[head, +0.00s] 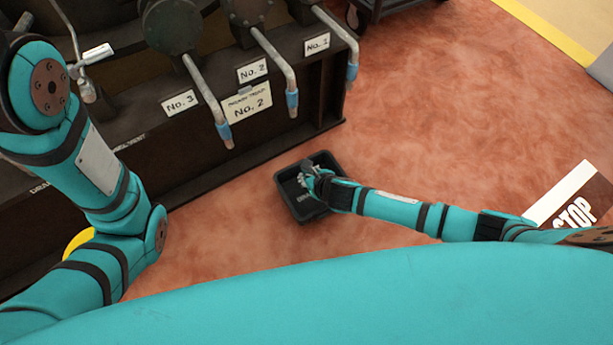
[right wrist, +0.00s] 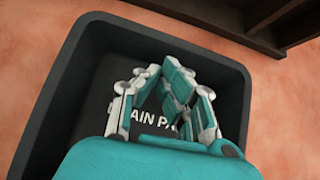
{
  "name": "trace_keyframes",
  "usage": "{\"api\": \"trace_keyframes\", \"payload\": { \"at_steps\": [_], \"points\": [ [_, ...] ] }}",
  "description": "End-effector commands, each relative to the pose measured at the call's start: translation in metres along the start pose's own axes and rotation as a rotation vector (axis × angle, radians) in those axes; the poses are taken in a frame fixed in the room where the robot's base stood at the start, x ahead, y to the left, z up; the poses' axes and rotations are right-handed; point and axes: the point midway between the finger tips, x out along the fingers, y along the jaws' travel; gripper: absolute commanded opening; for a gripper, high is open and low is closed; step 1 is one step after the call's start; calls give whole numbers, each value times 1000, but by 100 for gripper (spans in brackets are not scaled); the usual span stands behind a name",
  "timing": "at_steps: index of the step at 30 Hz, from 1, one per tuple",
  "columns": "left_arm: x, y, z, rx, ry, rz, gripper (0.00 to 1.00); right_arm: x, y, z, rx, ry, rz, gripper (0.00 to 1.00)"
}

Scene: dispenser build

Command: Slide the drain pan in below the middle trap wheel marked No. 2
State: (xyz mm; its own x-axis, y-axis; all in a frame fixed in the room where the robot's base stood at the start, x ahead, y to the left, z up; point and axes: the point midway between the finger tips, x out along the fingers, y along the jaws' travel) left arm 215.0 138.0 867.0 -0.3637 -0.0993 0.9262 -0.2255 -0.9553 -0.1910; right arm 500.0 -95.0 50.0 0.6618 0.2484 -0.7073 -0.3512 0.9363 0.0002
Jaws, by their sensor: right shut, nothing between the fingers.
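The black drain pan (head: 294,206) lies on the reddish floor in front of the dark bench, clear of its face. My right gripper (head: 306,172) is over the pan's inside, shut and empty. In the right wrist view its fingers (right wrist: 168,78) meet over the pan's white lettering, partly covering it; the pan's dark wall (right wrist: 62,75) surrounds them. I cannot tell whether they touch the pan. The middle trap wheel (head: 250,12) is cut by the top edge, with the No. 2 label (head: 252,70) below it and a blue-tipped pipe (head: 276,58) running down.
A larger No. 2 placard (head: 247,103) hangs on the bench (head: 318,85). Labels No. 3 (head: 180,103) and No. 1 (head: 317,43) stand either side, with similar pipes. Open floor lies right of the pan. A STOP sign (head: 575,205) is at the right.

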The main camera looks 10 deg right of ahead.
Motion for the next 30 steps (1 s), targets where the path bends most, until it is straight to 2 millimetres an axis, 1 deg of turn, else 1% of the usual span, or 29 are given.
{"api": "trace_keyframes", "payload": {
  "at_steps": [5,8,13,18,23,30],
  "points": [
    [1,0,0,0,0,0,0,0,0,0,0,0,0,0],
    [4,-1,1,0,1,0,0,3,0,6,0,0,0,0],
    [15,-3,5,0,2,1,0,22,0,29,-1,-2,-1,0],
    [15,-4,6,-1,0,-2,0,39,0,42,-1,-1,-1,0],
    [9,-4,11,-3,-22,-8,0,43,0,44,1,0,-1,0],
    [9,-4,12,-3,-23,-6,0,42,0,43,1,0,-1,0]
  ]
}}
